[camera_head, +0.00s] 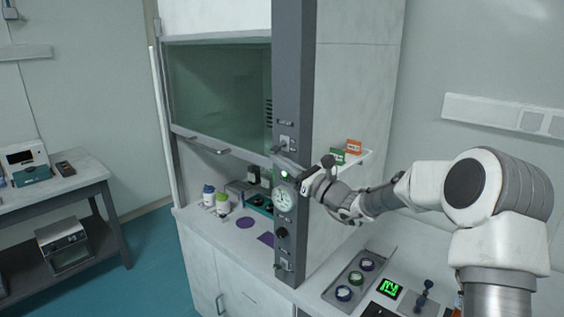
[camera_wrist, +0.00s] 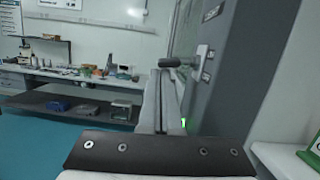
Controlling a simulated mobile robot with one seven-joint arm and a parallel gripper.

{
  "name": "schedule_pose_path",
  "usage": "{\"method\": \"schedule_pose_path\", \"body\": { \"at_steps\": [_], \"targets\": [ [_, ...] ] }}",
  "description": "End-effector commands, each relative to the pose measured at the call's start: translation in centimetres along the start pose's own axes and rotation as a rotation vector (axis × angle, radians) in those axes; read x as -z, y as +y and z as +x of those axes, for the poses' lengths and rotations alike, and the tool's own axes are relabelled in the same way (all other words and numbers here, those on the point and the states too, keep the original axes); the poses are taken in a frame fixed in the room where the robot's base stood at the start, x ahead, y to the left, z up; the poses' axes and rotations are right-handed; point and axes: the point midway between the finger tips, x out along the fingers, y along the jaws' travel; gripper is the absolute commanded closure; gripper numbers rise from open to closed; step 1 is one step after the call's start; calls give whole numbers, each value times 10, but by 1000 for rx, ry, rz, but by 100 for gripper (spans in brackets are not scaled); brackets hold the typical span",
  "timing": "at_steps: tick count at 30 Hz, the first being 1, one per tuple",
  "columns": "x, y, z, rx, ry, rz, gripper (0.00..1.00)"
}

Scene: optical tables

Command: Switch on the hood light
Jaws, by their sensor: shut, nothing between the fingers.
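The fume hood (camera_head: 216,95) has a grey control post (camera_head: 294,80) at its right front edge. On the post are a small green-lit spot (camera_head: 284,174), a round white gauge (camera_head: 283,200), a black knob (camera_head: 281,232) and lever fittings above and below. My gripper (camera_head: 286,164) is shut and empty, with its fingertips at the post just above the green spot. I cannot tell whether they touch it. In the wrist view the fingers (camera_wrist: 158,105) point forward beside the post, with a green glow (camera_wrist: 183,123) at their right and a lever (camera_wrist: 180,62) above. Which fitting is the light switch is not clear.
The hood's sash (camera_head: 205,144) is partly raised above bottles (camera_head: 221,202) on the worktop. A shelf with orange and green boxes (camera_head: 353,147) is behind my wrist. A tray of small jars (camera_head: 350,284) lies below my arm. A side bench (camera_head: 75,185) stands at left.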

Motion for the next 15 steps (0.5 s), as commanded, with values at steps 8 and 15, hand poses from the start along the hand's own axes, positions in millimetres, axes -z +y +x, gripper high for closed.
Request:
{"method": "schedule_pose_path", "body": {
  "at_steps": [8, 15],
  "targets": [
    [-11, 6, 3, 22, -2, 90, 100],
    [-18, 7, 4, 39, 0, 149, 100]
  ]
}}
